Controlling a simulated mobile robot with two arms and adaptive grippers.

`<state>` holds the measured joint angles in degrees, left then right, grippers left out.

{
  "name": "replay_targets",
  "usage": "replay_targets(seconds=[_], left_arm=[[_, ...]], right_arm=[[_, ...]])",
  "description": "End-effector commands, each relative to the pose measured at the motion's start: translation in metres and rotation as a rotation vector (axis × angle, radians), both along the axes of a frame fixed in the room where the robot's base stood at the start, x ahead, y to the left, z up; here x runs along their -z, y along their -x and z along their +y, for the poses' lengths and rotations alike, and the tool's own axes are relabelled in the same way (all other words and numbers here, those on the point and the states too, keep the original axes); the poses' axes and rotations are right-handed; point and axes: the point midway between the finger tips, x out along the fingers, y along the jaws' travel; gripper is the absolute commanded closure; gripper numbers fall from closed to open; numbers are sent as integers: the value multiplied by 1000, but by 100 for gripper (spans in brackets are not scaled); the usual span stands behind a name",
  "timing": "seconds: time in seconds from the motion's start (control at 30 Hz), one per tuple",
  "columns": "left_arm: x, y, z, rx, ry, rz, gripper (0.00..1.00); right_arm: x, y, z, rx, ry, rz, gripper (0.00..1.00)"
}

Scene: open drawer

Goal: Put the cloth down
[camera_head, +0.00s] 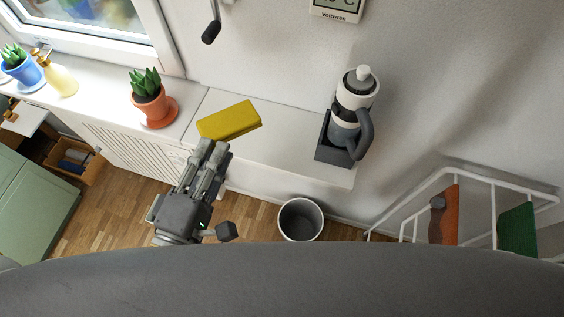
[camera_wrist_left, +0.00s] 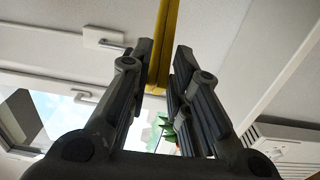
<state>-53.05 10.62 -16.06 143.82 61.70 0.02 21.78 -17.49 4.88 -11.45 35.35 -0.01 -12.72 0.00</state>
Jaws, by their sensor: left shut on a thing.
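The cloth (camera_head: 230,120) is a folded yellow rectangle over the white counter in the head view. My left gripper (camera_head: 213,150) comes up from below and is shut on the cloth's near edge. In the left wrist view, the cloth (camera_wrist_left: 164,45) shows as a narrow yellow strip at the tips of my left gripper (camera_wrist_left: 161,65). I cannot tell whether the cloth touches the counter. My right gripper is in neither view.
The white counter (camera_head: 275,160) has bare room right of the cloth. A dark caddy with a bottle (camera_head: 345,115) stands at its right end. A potted plant (camera_head: 150,100) stands to the left. A bin (camera_head: 300,219) and a white rack (camera_head: 476,215) are below right.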

Motion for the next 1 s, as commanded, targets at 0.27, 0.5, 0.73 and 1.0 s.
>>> replay_targets(seconds=[0.27,0.5,0.73,1.0], left_arm=[[22,-16,-53,2,3,-1,100],[66,-28,-95,4,-3,-2,100],[85,-33,-109,1,-2,-2,100],[117,-34,-114,3,-5,-3,100]], right_arm=[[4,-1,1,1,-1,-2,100],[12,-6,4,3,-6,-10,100],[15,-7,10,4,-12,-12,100],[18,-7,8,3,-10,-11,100]])
